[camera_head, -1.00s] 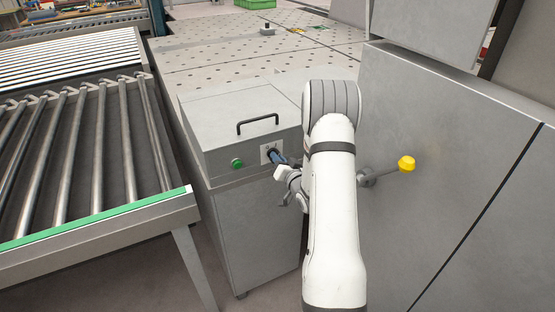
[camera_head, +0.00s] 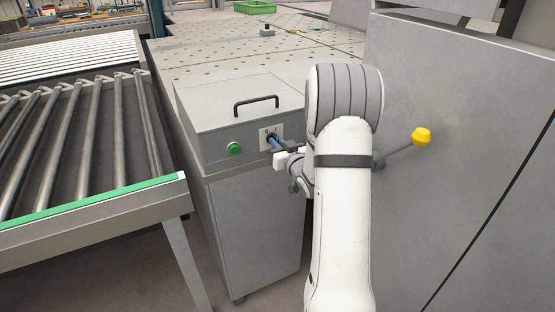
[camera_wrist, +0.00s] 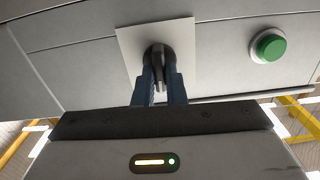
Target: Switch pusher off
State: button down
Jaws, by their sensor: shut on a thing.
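The pusher switch is a dark rotary knob (camera_wrist: 158,58) on a pale plate (camera_wrist: 128,45) on the front of a grey control box (camera_head: 225,115). My gripper (camera_wrist: 160,85) is at the knob, with its two blue fingers shut on it from either side. In the head view my gripper (camera_head: 277,142) reaches the plate from the right. A "0" mark shows on the plate above the knob there; the rest of the marking is too small or hidden to read.
A green button (camera_head: 234,148) sits left of the switch. A black handle (camera_head: 256,105) is on the box lid. A roller conveyor (camera_head: 90,200) stands at left. A lever with a yellow knob (camera_head: 421,136) sticks out from the grey cabinet (camera_head: 450,90) at right.

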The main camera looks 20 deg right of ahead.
jog(key=n+b, duration=0.6)
jog(key=b, duration=0.5)
jog(key=shift+a+f, duration=0.15)
jog(key=shift+n, duration=0.4)
jog(key=c, duration=1.5)
grip_release()
jog(key=s+b, duration=0.1)
jog(key=s, duration=0.6)
jog(key=shift+s, duration=0.4)
